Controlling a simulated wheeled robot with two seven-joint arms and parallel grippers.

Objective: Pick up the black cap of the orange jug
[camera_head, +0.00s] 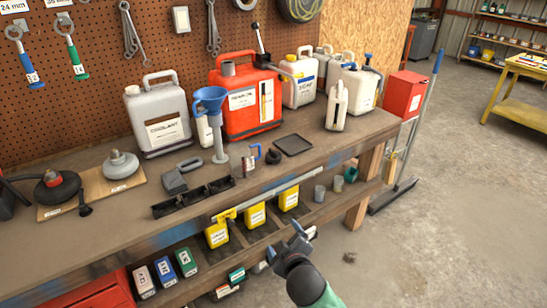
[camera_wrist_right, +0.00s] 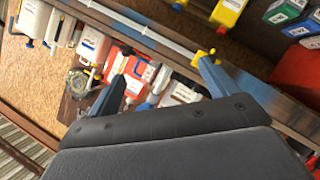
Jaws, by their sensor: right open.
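The orange jug (camera_head: 236,118) stands upright at the back of the workbench, with a white label and a grey top on its neck. A small black cap (camera_head: 273,156) lies on the bench in front of the jug, left of a flat black tray. My right gripper (camera_head: 288,243) is in front of the bench's front edge, nearer to me and lower in the picture than the cap. My left gripper is not in view.
Yellow bottles (camera_head: 255,217) stand on the shelf below the bench top (camera_head: 325,150). The bench's right front top is mostly clear.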

